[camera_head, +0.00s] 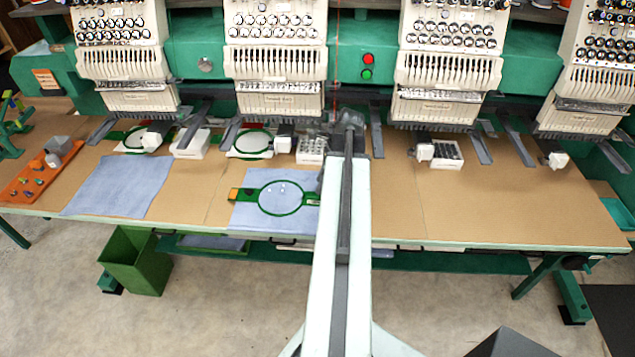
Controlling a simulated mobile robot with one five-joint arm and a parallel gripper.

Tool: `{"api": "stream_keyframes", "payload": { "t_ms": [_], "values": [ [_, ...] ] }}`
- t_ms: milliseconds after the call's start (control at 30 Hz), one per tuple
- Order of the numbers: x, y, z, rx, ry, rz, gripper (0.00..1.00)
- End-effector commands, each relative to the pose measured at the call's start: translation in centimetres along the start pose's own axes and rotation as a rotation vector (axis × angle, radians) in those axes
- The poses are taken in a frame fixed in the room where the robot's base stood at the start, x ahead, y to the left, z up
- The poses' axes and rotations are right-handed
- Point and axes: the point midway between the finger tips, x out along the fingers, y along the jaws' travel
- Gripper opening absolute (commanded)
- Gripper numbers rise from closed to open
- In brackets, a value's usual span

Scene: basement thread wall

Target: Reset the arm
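My arm runs from the bottom middle of the head view up over the table. Its far end, with my gripper (349,121), is a small dark shape in front of the machines, near the table's back edge. The fingers are too small and dark to tell whether they are open or shut, or whether they hold anything. The arm hides part of the table and the right edge of a blue cloth (243,214). A green hoop (262,205) lies on that cloth, left of my arm.
Several embroidery heads (277,50) line the back above the brown table (500,208). White boxes (312,150) and grey bars stand along its rear. Another blue cloth (118,186) and an orange tray (35,181) lie left. A green bin (137,262) is on the floor. The table's right front is clear.

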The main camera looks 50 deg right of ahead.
Motion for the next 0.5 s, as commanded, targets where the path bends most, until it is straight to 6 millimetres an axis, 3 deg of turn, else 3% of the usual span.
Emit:
{"api": "stream_keyframes", "payload": {
  "t_ms": [33,133,500],
  "values": [
    [-1.9,0.0,0.2,0.001,0.0,0.0,0.38],
    [-2.8,0.0,0.2,-0.001,0.0,0.0,0.38],
    [-2.5,0.1,0.3,-0.008,0.0,0.002,0.38]
  ]
}}
